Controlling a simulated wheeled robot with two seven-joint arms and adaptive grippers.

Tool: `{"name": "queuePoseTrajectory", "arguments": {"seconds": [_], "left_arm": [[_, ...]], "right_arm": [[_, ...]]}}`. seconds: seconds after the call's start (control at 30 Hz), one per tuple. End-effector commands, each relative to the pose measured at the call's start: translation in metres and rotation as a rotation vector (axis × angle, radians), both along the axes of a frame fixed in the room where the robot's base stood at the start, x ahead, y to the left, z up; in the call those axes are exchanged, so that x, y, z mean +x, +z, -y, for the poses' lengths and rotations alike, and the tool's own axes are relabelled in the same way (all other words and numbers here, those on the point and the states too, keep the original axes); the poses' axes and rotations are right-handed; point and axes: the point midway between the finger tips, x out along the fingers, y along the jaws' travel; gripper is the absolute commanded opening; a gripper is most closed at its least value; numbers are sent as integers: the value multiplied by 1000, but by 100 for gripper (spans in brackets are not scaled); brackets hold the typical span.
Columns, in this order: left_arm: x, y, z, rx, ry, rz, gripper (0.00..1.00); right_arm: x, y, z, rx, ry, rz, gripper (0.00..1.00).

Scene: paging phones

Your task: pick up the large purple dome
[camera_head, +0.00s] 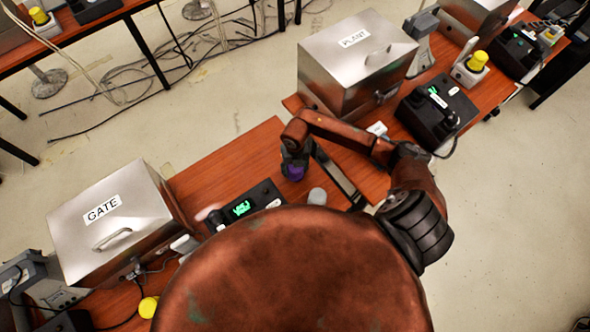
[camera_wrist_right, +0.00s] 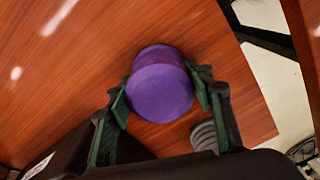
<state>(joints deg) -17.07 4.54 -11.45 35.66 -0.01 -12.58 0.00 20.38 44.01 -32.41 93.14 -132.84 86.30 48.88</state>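The large purple dome (camera_head: 294,173) stands on the brown table, partly covered by my right gripper (camera_head: 294,158). In the right wrist view the dome (camera_wrist_right: 160,90) is a smooth, rounded purple piece lying between the two fingers of my right gripper (camera_wrist_right: 162,98). One finger pad is at each side of it, touching or almost touching. I cannot tell whether the pads press on it. The dome seems to be at table height. My left gripper is not in view.
A grey ridged piece (camera_wrist_right: 205,135) stands close to the right finger; it also shows in the head view (camera_head: 317,196). A black phone with a green display (camera_head: 243,208) is left of the dome. Metal boxes marked GATE (camera_head: 112,222) and PLANT (camera_head: 345,62) flank this stretch of table.

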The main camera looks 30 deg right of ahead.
Motion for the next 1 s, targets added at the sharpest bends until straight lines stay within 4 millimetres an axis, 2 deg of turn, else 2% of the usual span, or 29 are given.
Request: {"name": "queuePoseTrajectory", "arguments": {"seconds": [0.33, 0.67, 0.77, 0.9, 1.0], "left_arm": [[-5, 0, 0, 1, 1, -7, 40], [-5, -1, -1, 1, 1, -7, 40], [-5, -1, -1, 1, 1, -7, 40], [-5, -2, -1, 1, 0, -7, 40], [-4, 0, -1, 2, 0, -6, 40]], "right_arm": [[0, 0, 0, 0, 0, 0, 22], [0, 4, 0, 0, 0, 1, 22], [1, 11, 1, -2, 1, 2, 22], [1, 32, 1, -2, 2, 4, 22], [-8, 50, -13, 0, 7, 3, 22]]}}
